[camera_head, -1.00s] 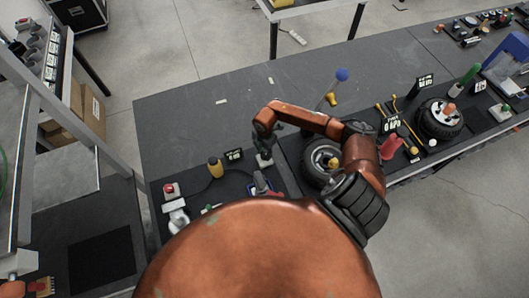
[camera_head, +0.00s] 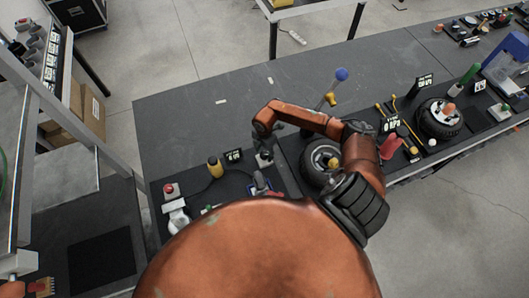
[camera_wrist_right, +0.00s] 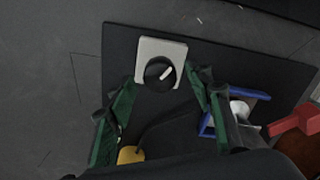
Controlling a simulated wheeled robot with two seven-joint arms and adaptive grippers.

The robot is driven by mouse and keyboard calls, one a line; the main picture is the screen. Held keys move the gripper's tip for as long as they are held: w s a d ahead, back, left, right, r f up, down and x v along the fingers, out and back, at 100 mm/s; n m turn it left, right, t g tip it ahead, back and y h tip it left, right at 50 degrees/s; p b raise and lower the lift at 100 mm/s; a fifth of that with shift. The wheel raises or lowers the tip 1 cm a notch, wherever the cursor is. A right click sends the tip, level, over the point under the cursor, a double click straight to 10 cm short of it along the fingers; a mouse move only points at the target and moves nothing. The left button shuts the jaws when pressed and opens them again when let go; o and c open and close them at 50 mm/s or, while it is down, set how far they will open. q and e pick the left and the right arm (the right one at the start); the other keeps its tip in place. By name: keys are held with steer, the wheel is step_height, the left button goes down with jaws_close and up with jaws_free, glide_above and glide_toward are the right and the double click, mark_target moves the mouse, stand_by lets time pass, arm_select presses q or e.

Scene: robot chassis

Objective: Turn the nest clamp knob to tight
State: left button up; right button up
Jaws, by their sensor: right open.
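The nest clamp knob (camera_wrist_right: 160,73) is a round black dial with a white pointer line, on a light square plate (camera_wrist_right: 150,47). The pointer slants up to the right in the right wrist view. My right gripper (camera_wrist_right: 162,112) is open, with its green-sided fingers on either side below the knob and not closed on it. In the head view my right gripper (camera_head: 264,152) hangs down over the plate and mostly hides the knob.
A yellow-topped part (camera_head: 214,167) and a red button (camera_head: 169,188) stand left of the gripper. A wheel (camera_head: 321,163) lies to its right. A blue-framed part (camera_wrist_right: 207,124) and a red part (camera_wrist_right: 294,119) sit nearby. The table's far left area is clear.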

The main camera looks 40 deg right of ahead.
mark_target(265, 154)
step_height(265, 154, up, 12)
stand_by(0.4)
steer(key=shift+d+f, duration=0.1)
stand_by(0.4)
